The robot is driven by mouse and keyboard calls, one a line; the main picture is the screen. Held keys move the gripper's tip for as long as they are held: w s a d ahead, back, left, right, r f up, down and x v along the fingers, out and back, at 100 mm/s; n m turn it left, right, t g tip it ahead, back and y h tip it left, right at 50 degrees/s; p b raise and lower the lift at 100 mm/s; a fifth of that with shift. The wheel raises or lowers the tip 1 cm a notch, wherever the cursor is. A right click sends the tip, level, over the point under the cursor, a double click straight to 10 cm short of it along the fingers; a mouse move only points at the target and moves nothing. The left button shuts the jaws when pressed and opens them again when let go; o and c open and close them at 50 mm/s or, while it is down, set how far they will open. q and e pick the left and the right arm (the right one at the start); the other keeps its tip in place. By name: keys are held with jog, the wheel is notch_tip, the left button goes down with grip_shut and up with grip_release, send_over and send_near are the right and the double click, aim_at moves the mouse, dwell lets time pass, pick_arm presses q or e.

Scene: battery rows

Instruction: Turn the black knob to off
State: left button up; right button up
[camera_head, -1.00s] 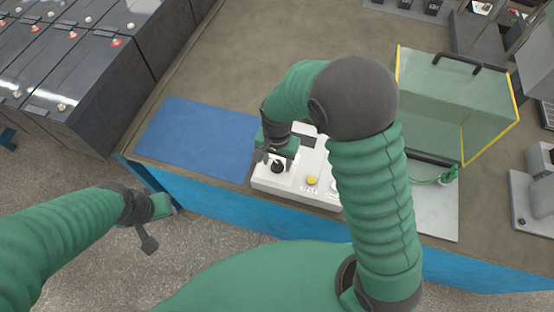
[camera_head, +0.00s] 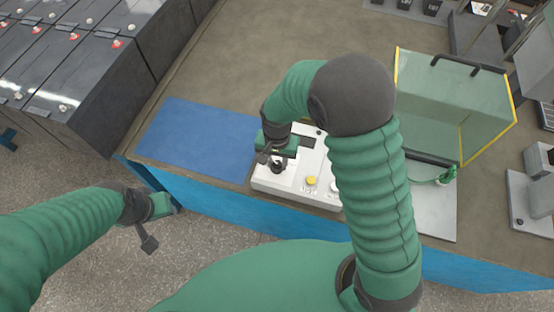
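A white control box (camera_head: 296,188) sits at the front edge of the table. The black knob (camera_head: 277,167) is on its left part, partly hidden by my gripper. A yellow button (camera_head: 311,181) is to the right of the knob. My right gripper (camera_head: 272,158) is over the knob, pointing down; I cannot tell whether its fingers touch the knob or how far apart they are. My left gripper (camera_head: 154,228) hangs off the table at the left, its fingers not clear enough to judge.
A blue mat (camera_head: 195,138) lies left of the box. A clear yellow-edged cover (camera_head: 430,90) stands at the right. Black battery cases (camera_head: 80,85) fill the upper left. The brown table top (camera_head: 250,50) is bare behind the box.

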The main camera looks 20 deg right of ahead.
aim_at(277, 164)
jog(key=o, duration=0.4)
jog(key=shift+o, duration=0.2)
notch_tip(277, 164, up, 17)
jog(key=p, duration=0.1)
jog(key=shift+p, duration=0.4)
jog(key=shift+f, duration=0.2)
